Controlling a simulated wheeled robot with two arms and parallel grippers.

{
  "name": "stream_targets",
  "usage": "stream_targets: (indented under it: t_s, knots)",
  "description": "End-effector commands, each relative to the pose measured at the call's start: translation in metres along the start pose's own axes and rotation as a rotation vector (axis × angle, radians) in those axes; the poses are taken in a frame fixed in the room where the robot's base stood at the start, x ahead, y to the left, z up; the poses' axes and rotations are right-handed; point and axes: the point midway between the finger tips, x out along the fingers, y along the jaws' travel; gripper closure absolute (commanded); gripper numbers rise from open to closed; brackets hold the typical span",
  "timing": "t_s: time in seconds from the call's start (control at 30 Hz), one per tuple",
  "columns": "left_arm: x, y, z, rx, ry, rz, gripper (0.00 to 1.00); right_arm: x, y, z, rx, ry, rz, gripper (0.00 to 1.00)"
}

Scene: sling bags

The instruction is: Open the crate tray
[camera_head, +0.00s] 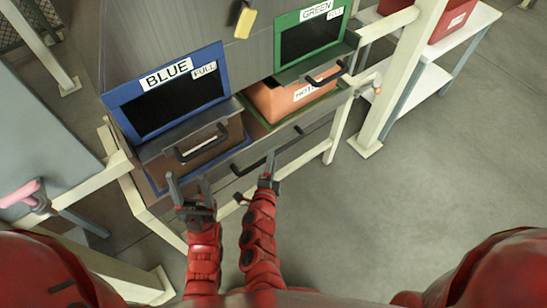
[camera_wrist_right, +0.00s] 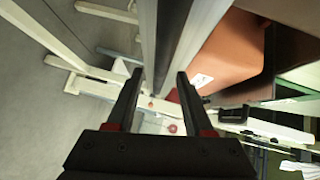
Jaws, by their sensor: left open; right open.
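The crate tray (camera_head: 310,128) is the wide grey pull-out at the bottom of the cabinet, with a long dark handle (camera_head: 250,166) on its front. An orange crate (camera_head: 275,101) sits above it under the green-framed slot, and shows at the upper right in the right wrist view (camera_wrist_right: 237,52). My right gripper (camera_head: 268,172) is open at the handle; I cannot tell whether it touches. In its wrist view, grey edges run between and beyond the open fingers (camera_wrist_right: 159,80). My left gripper (camera_head: 187,184) is open and empty, in front of the tray's left part.
A blue-framed slot (camera_head: 122,92) with a handled flap (camera_head: 190,132) is above left. A green-framed slot (camera_head: 283,60) with its own flap is above right. Cream frame posts (camera_head: 396,85) stand at both sides. The grey floor (camera_head: 400,215) at right is clear.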

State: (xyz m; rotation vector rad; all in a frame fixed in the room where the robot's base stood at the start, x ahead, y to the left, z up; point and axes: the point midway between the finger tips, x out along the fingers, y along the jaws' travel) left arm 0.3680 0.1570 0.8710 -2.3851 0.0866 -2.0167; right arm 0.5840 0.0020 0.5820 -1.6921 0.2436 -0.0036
Motion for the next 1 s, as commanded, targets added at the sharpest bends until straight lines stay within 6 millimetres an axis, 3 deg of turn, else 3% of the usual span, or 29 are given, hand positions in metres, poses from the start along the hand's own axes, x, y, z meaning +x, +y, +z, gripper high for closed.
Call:
stream_targets:
  t_s: [0.2,0.57,0.87,1.0]
  knots:
    - [-0.013,0.001,0.002,0.0,0.0,0.0,0.41,0.028,0.002,-0.001,0.001,0.003,0.0,0.48]
    - [-0.014,0.001,0.002,0.0,0.0,0.0,0.41,0.033,-0.001,-0.001,0.0,0.002,0.0,0.48]
    - [-0.014,0.001,0.002,0.0,0.0,0.0,0.41,0.033,0.0,-0.001,0.001,0.002,0.0,1.0]
    - [-0.014,0.001,0.002,0.0,0.0,0.0,0.41,0.033,0.0,-0.001,0.0,0.001,0.0,1.0]
